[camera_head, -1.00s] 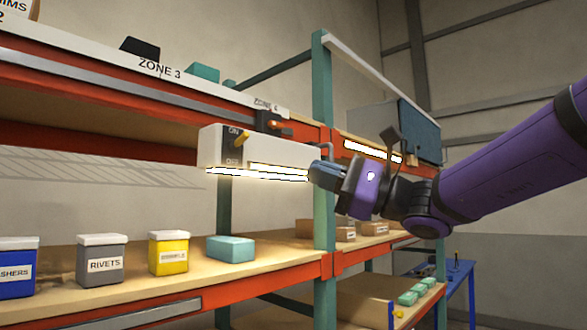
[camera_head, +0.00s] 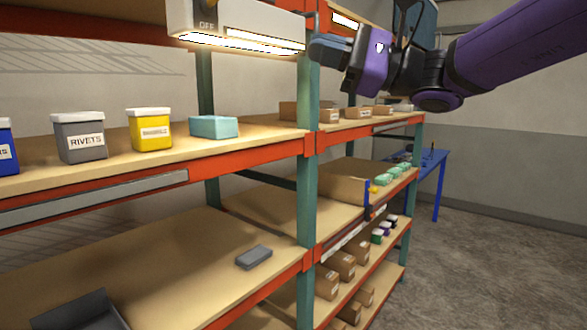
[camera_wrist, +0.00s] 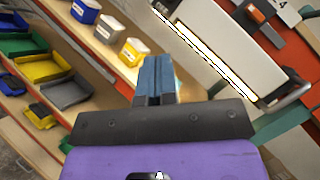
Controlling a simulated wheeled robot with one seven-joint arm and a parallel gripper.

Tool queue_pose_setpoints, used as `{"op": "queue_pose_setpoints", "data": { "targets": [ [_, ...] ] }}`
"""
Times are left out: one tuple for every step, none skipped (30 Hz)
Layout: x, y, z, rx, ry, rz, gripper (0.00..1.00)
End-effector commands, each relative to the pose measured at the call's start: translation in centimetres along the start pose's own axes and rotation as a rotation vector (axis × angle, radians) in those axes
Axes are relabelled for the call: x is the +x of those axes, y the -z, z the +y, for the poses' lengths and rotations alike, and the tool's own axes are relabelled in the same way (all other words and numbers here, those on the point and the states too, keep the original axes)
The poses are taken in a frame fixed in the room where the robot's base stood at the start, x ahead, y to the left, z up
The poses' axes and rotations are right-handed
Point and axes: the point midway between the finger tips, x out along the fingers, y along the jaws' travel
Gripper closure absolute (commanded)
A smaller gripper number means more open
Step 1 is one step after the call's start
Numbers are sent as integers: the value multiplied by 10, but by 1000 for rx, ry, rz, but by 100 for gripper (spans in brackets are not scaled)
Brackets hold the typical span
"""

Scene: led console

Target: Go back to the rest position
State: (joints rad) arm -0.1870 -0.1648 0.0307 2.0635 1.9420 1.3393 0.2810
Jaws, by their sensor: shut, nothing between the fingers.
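My gripper (camera_head: 322,48) is at the upper middle of the head view, at the right end of the white LED console (camera_head: 238,22). It is shut and empty, and its two blue fingers (camera_wrist: 155,78) lie together in the wrist view. The console's lit strip (camera_head: 240,42) glows along its lower edge; the lettering OFF shows, and its upper part is cut off by the frame. In the wrist view the console (camera_wrist: 228,40) is to the upper right of the fingers. I cannot tell whether the fingertips touch it. My purple arm reaches in from the upper right.
A grey RIVETS bin (camera_head: 80,137), a yellow bin (camera_head: 150,130) and a teal box (camera_head: 213,127) stand on the shelf below. A green upright (camera_head: 307,200) is just below my gripper. A blue table (camera_head: 432,170) stands behind. The floor at right (camera_head: 480,260) is clear.

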Motion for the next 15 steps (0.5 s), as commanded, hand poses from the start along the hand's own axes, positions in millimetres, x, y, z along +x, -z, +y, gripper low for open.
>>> {"op": "queue_pose_setpoints", "data": {
  "targets": [
    [-6,-4,11,-31,-45,31,100],
    [-10,-4,19,-52,-81,55,100],
    [-16,-5,32,-83,-134,91,100],
    [-22,-5,42,-109,-177,119,100],
    [-28,-5,52,-137,-221,149,100],
    [-37,-5,65,-174,-280,187,100],
    [-45,-4,75,-200,-324,217,100],
    [-52,-4,84,-229,-367,245,100],
    [-63,-3,97,-266,-427,282,100],
    [-71,-2,106,-294,-471,310,100],
    [-80,-1,114,-322,-515,337,100],
    [-92,0,126,-361,-575,374,100],
    [-102,1,134,-389,-619,400,100],
    [-111,2,142,-417,-664,426,100],
    [-124,3,152,-456,-724,460,100]
  ]
}}
